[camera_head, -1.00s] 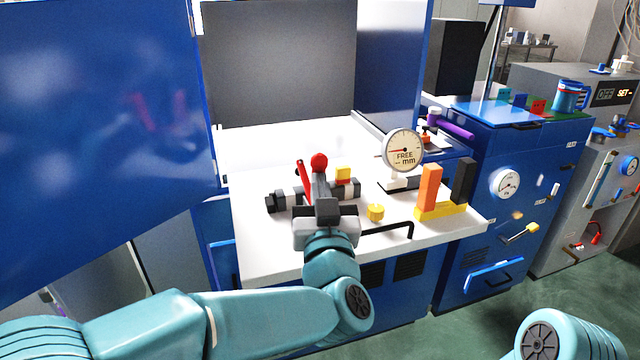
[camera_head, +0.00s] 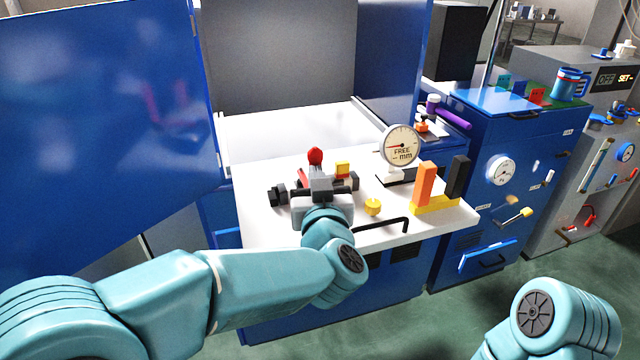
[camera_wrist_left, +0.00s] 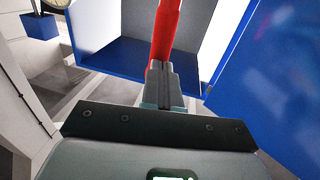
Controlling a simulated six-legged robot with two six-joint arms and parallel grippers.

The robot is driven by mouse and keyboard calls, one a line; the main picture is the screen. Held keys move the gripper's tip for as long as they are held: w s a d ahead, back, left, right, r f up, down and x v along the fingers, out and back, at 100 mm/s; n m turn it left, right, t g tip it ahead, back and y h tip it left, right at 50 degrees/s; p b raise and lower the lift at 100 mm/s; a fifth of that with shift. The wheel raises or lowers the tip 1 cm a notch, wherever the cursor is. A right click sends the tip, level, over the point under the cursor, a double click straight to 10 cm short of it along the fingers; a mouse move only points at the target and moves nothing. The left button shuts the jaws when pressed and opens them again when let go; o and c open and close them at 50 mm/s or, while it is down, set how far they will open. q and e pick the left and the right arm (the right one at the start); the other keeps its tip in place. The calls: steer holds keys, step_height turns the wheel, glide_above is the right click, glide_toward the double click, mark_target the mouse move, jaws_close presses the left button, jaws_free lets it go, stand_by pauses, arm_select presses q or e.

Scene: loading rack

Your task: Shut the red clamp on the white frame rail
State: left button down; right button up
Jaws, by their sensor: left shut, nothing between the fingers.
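The red clamp (camera_head: 315,156) stands on the white bench, its red round-ended handle upright. A second red part (camera_head: 303,177) shows just left of my gripper. My left gripper (camera_head: 322,182) is shut and empty in front of the clamp, hiding its lower part. In the left wrist view the closed fingertips (camera_wrist_left: 160,72) point at the red handle (camera_wrist_left: 166,28), which rises right beyond them; whether they touch it I cannot tell. I cannot pick out the white frame rail for certain behind my gripper. My right gripper is out of view.
A blue door (camera_head: 100,110) stands open at the left. Right of the clamp are a yellow knob (camera_head: 373,207), a dial gauge (camera_head: 399,146) reading FREE, an orange block (camera_head: 425,184) and a black bench handle (camera_head: 385,225). A blue cabinet (camera_head: 520,160) stands further right.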

arm_select(q)
steer(key=s+d+b, duration=0.2)
steer(key=s+b, duration=0.2)
steer(key=s, duration=1.2)
steer(key=w+a+f+m+g+h, duration=0.1)
steer(key=w+a+f+g, duration=0.1)
steer(key=f, duration=0.7)
steer(key=w+a+f+g+h, duration=0.1)
steer(key=w+a+f+g, duration=0.1)
steer(key=f, duration=0.8)
steer(key=w+a+f+m+g+h, duration=0.1)
steer(key=w+a+f+g, duration=0.15)
steer(key=f, duration=0.65)
steer(key=s+a+f+n+g+h, duration=0.1)
steer(key=s+a+f+g, duration=0.15)
steer(key=s+f, duration=0.4)
steer(key=s+a+f+g+h, duration=0.15)
steer(key=s+f+g, duration=0.25)
steer(key=f, duration=0.6)
steer(key=s+a+f+n+g, duration=0.1)
steer(key=s+f+g, duration=0.3)
steer(key=s, duration=0.7)
step_height(320, 180, down, 3)
steer(key=shift+s+a+r+n+g+h, duration=0.15)
steer(key=shift+s+a+n+g+h, duration=0.2)
steer(key=shift+a, duration=0.3)
steer(key=shift+w, duration=0.1)
